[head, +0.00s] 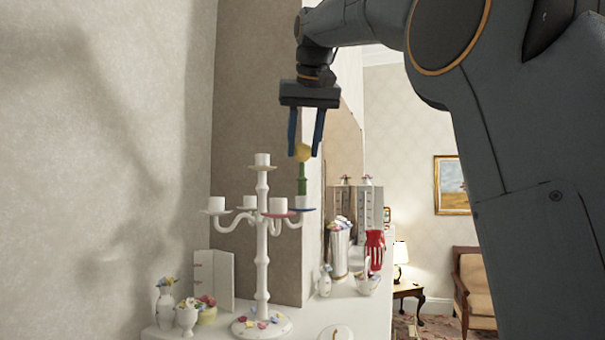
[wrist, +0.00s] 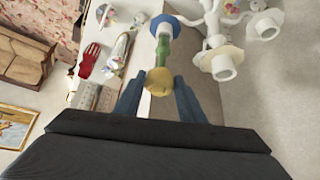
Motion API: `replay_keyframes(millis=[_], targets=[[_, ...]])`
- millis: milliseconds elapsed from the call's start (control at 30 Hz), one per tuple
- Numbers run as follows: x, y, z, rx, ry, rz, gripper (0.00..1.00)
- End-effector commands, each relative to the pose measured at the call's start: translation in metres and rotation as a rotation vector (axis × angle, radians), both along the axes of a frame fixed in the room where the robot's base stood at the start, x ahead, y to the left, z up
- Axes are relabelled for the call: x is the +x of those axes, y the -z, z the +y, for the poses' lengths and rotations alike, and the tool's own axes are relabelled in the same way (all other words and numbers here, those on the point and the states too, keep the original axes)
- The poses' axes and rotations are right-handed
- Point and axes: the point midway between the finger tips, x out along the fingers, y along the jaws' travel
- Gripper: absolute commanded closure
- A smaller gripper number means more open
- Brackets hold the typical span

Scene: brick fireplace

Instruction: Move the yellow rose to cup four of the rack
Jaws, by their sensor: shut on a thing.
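The yellow rose (head: 302,152) is upright between the blue fingers of my gripper (head: 304,154), its green stem below. In the wrist view the rose (wrist: 160,80) sits between the fingertips (wrist: 160,82). The white branched rack (head: 262,240) has several cups on coloured saucers, one on its centre post. The stem's lower end meets the right-hand cup (head: 304,202) with a blue saucer; that cup also shows in the wrist view (wrist: 164,27). I cannot tell whether the stem is seated inside it. No cup number is readable.
The rack stands on a white mantel (head: 298,314). Small flower vases (head: 166,303) and a white card (head: 214,279) stand left of it. A silver vase (head: 339,249) and a red hand-like ornament (head: 375,250) stand right. A wall corner is close behind the gripper.

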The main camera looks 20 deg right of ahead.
Motion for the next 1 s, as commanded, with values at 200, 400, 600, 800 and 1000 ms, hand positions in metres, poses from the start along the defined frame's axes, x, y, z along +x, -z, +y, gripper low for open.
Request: replay_keyframes(millis=[200, 400, 600, 800, 1000], targets=[[0.0, -0.004, 0.0, 0.0, 0.0, 0.0, 0.8], [0.0, -0.005, 0.0, 0.0, 0.0, 0.0, 0.8], [0.0, -0.009, 0.0, 0.0, 0.0, 0.0, 0.8], [-0.001, -0.017, 0.0, 0.0, 0.0, 0.0, 0.8], [0.0, -0.021, 0.0, 0.0, 0.0, 0.0, 0.8]])
